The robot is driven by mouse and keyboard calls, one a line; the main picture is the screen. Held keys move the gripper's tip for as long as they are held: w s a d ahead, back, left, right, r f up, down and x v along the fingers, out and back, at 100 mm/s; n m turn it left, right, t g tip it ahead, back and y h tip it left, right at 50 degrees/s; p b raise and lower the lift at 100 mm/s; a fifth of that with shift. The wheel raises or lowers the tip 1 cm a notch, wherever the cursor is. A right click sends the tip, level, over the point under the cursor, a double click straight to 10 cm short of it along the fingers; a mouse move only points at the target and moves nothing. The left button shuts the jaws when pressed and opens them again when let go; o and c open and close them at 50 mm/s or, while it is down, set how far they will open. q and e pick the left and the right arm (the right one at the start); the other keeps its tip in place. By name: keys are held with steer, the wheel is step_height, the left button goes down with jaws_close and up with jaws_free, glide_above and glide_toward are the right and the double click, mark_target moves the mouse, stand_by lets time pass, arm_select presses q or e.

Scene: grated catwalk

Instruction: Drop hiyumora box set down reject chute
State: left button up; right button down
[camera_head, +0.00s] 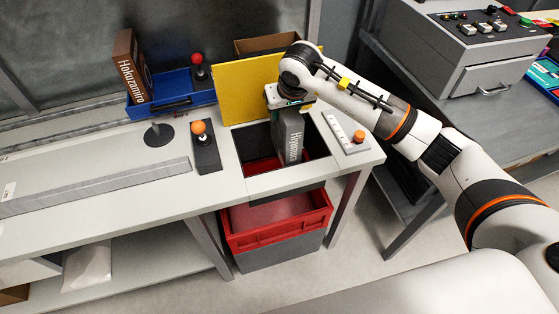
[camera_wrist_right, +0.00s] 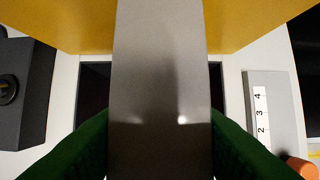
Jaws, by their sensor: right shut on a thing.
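A dark grey box set (camera_head: 291,137) with white lettering hangs upright from my right gripper (camera_head: 285,104), which is shut on it. The box set is over the square opening of the chute (camera_head: 262,183), with its lower part at about the level of the opening. A yellow raised lid (camera_head: 240,97) stands behind the opening. In the right wrist view the box set (camera_wrist_right: 160,90) fills the middle, between the green finger pads, with the dark opening on both sides. My left gripper is not in view.
Under the chute stands a red bin (camera_head: 315,217). A joystick with an orange knob (camera_head: 199,128) is left of the opening, and a panel with an orange button (camera_head: 359,136) is right. A blue tray (camera_head: 180,102) holds a brown box set (camera_head: 131,62).

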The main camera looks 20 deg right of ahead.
steer(key=shift+f+b, duration=0.4)
steer(key=shift+f, duration=0.85)
steer(key=shift+d, duration=0.1)
steer(key=c, duration=0.7)
jaws_free()
steer(key=shift+c, duration=0.2)
steer(key=b+v, duration=0.1)
steer(key=v, duration=1.1)
